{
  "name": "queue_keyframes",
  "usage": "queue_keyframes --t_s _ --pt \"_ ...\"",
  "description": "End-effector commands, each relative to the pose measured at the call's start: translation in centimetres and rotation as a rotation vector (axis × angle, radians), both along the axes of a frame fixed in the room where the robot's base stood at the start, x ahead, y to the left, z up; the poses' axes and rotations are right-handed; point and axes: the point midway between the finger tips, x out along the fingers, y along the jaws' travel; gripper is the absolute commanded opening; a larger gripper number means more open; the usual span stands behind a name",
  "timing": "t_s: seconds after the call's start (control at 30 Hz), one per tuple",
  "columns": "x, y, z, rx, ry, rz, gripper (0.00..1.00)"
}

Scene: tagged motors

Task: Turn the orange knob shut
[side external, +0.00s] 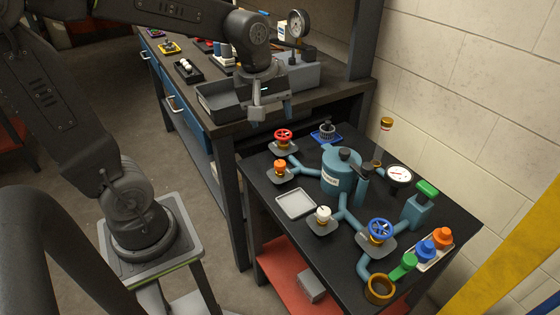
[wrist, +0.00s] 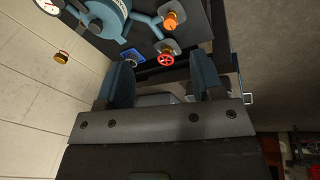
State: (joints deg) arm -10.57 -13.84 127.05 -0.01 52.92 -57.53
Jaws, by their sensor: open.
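The orange knob (side external: 281,167) sits on a valve fitting with a grey plate, on the left part of the black bench. In the wrist view the orange knob (wrist: 171,20) is near the top, beyond the fingertips. My gripper (side external: 272,110) is open and empty, raised above the near end of the rear workbench, up and behind the knob. Its two blue-grey fingers (wrist: 163,78) stand wide apart in the wrist view. Nothing is between them at the tips, and the knob is apart from both.
A red handwheel (side external: 283,136) stands just behind the orange knob. A teal tank (side external: 341,171), a white knob (side external: 323,214), a blue handwheel (side external: 380,229) and a gauge (side external: 398,177) stand to the right. A small grey tray (side external: 296,204) lies in front. A grey bin (side external: 222,106) sits beside my gripper.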

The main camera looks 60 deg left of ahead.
Motion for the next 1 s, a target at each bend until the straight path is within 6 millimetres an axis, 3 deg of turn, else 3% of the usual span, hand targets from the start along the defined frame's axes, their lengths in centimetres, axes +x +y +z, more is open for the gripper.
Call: queue_keyframes --t_s 0.2,0.4,0.67,1.0 --pt "4.8 4.6 -4.2 -0.123 0.114 0.645 0.61" --pt "6.9 7.6 -7.4 -0.168 0.172 1.041 0.61" --pt "7.4 8.4 -9.3 -0.178 0.187 1.167 0.61" --pt "7.3 8.3 -15.7 -0.177 0.191 1.164 0.61"
